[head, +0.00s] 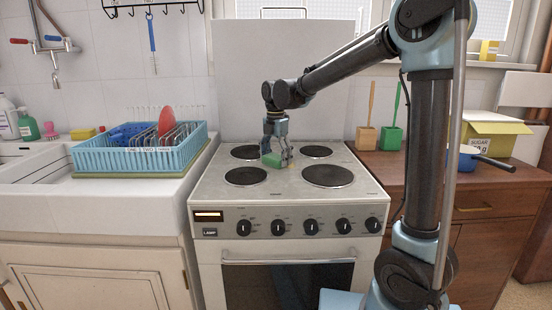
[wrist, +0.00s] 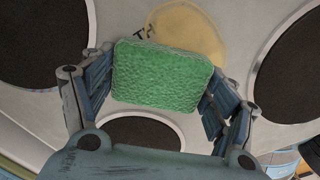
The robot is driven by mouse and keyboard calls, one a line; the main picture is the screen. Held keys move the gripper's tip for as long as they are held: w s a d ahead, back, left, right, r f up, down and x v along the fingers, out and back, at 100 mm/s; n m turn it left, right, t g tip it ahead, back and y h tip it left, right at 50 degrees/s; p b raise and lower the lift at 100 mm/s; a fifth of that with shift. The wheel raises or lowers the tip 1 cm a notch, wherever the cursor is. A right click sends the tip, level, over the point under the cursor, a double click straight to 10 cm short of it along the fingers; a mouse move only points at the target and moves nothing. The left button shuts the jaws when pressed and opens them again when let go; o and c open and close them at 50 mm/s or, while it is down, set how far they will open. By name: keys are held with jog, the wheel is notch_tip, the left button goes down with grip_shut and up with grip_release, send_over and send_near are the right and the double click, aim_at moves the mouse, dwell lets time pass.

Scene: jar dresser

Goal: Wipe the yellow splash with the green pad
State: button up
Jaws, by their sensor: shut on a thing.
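The green pad (wrist: 160,76) is held between the two fingers of my gripper (wrist: 158,88) in the wrist view. In the head view the pad (head: 272,160) is under my gripper (head: 275,150), over the middle of the white stove top (head: 210,192). The yellow splash (wrist: 196,30) is a pale yellow patch on the stove top, just beyond the pad in the wrist view. The pad hides part of its near edge. In the head view only a small bit of yellow shows by the gripper. I cannot tell whether the pad touches the surface.
Dark burners (head: 328,175) surround the middle of the stove top. A blue dish rack (head: 110,160) stands on the left counter. On the right wooden cabinet are a yellow box (head: 492,128) and a blue pan (head: 467,160). The raised stove lid (head: 280,80) stands behind.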

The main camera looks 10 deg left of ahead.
aim_at(295, 162)
jog(key=shift+w+d, duration=0.3)
jog(key=shift+d, duration=0.95)
jog(key=shift+w+d, duration=0.3)
jog(key=shift+d, duration=1)
jog(key=shift+w+d, duration=0.3)
jog(key=shift+d, duration=0.95)
jog(key=shift+a, duration=0.15)
jog(key=shift+s+a+f, duration=0.1)
jog(key=shift+s+a, duration=0.15)
jog(key=shift+a, duration=0.7)
jog(key=shift+s+a+f, duration=0.1)
jog(key=shift+s+a, duration=0.15)
jog(key=shift+a, duration=0.65)
jog(key=shift+s+a+r, duration=0.1)
jog(key=shift+s+a, duration=0.1)
jog(key=shift+a, duration=0.75)
jog(key=shift+s+a+r, duration=0.1)
jog(key=shift+s+a, duration=0.1)
jog(key=shift+a, duration=0.7)
jog(key=shift+w+a+f, duration=0.1)
jog(key=shift+w+a, duration=0.05)
jog(key=shift+w, duration=0.55)
jog(key=shift+w+a+f, duration=0.1)
jog(key=shift+w, duration=0.55)
jog(key=shift+w+d, duration=0.3)
jog(key=shift+d, duration=0.95)
jog(key=shift+w+d, duration=0.25)
jog(key=shift+d, duration=1.05)
jog(key=shift+w+d, duration=0.3)
jog(key=shift+d, duration=0.95)
